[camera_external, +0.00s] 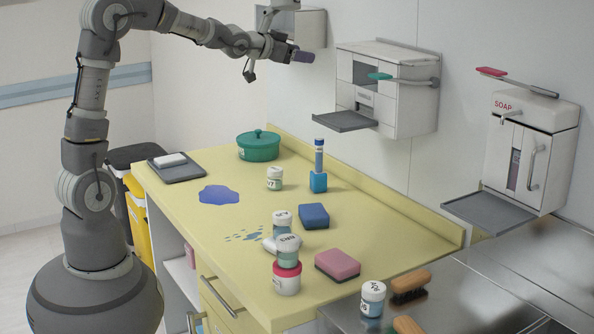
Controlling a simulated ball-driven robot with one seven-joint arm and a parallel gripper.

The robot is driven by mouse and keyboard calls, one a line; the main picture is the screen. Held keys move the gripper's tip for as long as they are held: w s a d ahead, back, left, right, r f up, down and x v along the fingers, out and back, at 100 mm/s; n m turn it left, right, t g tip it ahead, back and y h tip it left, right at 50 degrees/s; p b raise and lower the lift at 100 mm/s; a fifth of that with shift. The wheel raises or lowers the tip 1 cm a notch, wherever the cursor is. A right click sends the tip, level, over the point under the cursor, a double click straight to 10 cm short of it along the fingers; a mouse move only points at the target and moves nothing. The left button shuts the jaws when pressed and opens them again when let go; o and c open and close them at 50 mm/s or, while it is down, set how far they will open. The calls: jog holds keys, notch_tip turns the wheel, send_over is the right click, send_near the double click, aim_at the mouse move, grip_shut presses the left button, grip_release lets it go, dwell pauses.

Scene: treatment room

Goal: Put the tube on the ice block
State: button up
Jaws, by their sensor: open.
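A blue tube (319,156) with a darker blue cap stands upright toward the back of the yellow counter. A small bright blue block (318,183), which looks like the ice block, is directly beneath it. The tube appears to stand on or in this block; I cannot tell whether its lower end sits in a hole. My gripper (277,64) is open, high above the back of the counter, up and left of the tube and clear of it. Nothing is seen between its fingers.
Several labelled jars stand around the counter, including one (275,178) left of the block. A blue sponge (314,216) and a pink sponge (337,264) lie nearer. A green pot (258,145) stands behind. A wall dispenser (388,88) with a tray overhangs the right.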

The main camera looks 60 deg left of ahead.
jog(key=s+d+r+h, duration=0.1)
jog(key=s+d+r, duration=0.4)
jog(key=s+r, duration=0.4)
jog(key=s+d+r+h, duration=0.1)
jog(key=s+d+r, duration=0.5)
jog(key=r, duration=1.1)
jog(key=s, duration=0.4)
jog(key=shift+s+d+r+t, duration=0.15)
jog(key=shift+t, duration=0.15)
